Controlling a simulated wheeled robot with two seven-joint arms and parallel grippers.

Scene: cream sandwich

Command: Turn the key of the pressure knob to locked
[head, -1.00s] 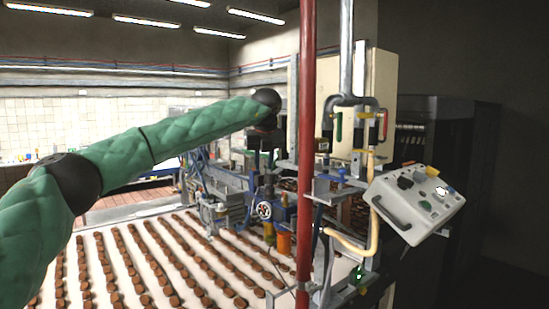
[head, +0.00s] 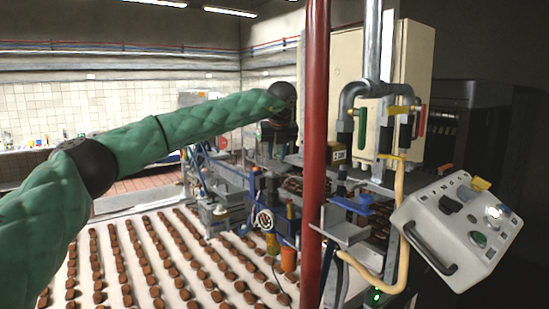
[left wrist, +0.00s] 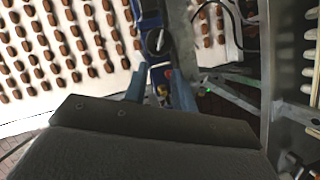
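A round pale dial or knob (head: 265,220) sits on the blue part of the machine above the conveyor. A round knob-like part on blue also shows ahead of my fingers in the left wrist view (left wrist: 156,41), but I cannot tell whether it is the pressure knob. Its key and setting are too small to read. My left gripper (left wrist: 160,80) has its two blue-grey fingers apart, with nothing seen held between them. In the head view, my left wrist is above and behind the dial's area, and the fingers are hard to make out. My right gripper is not in view.
A red vertical pole (head: 316,150) stands right of my left wrist. A white control box (head: 435,235) with buttons and a handle is at the right. A pale hose (head: 402,235) bends beside it. Rows of brown biscuits lie on the white conveyor (head: 120,220). An orange cylinder (head: 289,261) hangs below the dial.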

